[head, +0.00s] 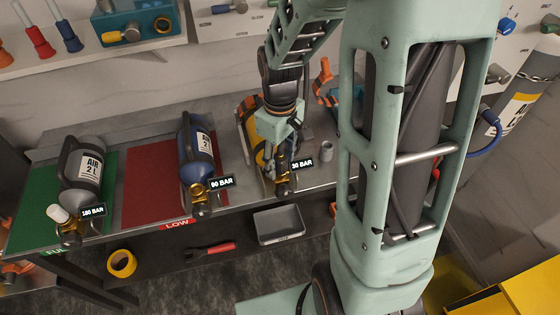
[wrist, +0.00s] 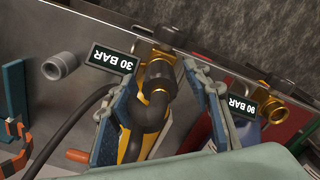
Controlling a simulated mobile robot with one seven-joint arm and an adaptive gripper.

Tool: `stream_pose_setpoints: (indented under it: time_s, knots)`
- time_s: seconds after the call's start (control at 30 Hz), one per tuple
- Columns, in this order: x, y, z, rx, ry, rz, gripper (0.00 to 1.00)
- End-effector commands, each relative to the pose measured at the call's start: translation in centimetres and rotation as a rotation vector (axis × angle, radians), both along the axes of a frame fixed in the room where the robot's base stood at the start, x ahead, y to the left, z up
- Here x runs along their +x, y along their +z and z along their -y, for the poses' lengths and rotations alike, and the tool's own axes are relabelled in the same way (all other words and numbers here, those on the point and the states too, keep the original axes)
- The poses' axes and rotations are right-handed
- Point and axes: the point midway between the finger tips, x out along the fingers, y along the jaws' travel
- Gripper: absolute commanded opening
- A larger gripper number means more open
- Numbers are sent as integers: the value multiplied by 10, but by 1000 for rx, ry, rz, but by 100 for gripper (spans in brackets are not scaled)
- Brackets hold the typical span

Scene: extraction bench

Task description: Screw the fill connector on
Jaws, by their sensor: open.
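A yellow cylinder (head: 251,130) tagged 30 BAR lies on the bench, largely covered by my arm in the head view. Its brass valve (wrist: 158,68) shows in the wrist view with a dark knob. A black elbow fitting (wrist: 150,112), seemingly the fill connector, is at the valve; I cannot tell whether it is threaded on. A black hose (wrist: 72,125) runs off to the left. My gripper (head: 284,158) is above the valve end. In the wrist view its blue-grey fingers (wrist: 165,82) are spread on either side of the elbow, open. Contact cannot be told.
A blue cylinder (head: 195,145) tagged 90 BAR is on the red mat (head: 150,190); a grey cylinder (head: 85,168) tagged 180 BAR is on the green mat (head: 32,220). A small grey fitting (head: 326,148) stands right of my gripper. A grey tray (head: 280,224) sits on the shelf below.

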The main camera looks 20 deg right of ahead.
Motion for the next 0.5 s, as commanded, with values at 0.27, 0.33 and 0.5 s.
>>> stream_pose_setpoints:
  time_s: [0.27,0.33,0.5]
  knots:
    - [-1,2,0,1,344,-2,45]
    - [-1,3,1,1,434,-2,45]
    - [-1,4,0,2,661,-2,45]
